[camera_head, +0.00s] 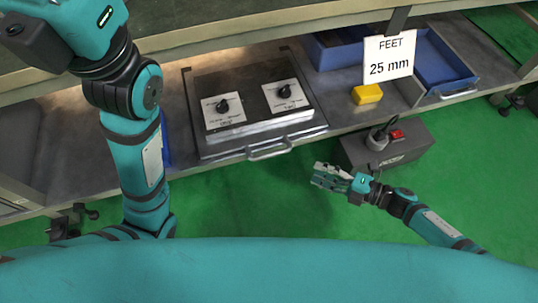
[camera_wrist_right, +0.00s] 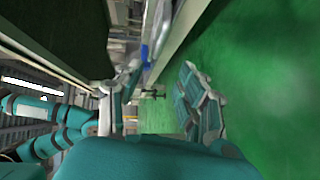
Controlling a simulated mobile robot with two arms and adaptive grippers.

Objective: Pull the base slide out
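The base slide (camera_head: 210,146) is a flat grey metal plate on the lower shelf, with a bar handle (camera_head: 268,149) on its front edge. A metal box with two black knobs (camera_head: 222,105) on white labels sits on it. My right gripper (camera_head: 316,174) is to the right of the handle and nearer to me, apart from it and over the green floor. Its fingers look spread, with nothing between them. It also shows in the right wrist view (camera_wrist_right: 205,98). My left arm crosses the left of the head view; its gripper is out of sight.
A yellow block (camera_head: 367,94) lies on the shelf right of the slide. Blue bins (camera_head: 440,62) and a hanging "FEET 25 mm" sign (camera_head: 389,58) are at upper right. A dark box with a plug and red switch (camera_head: 397,134) stands near my right gripper.

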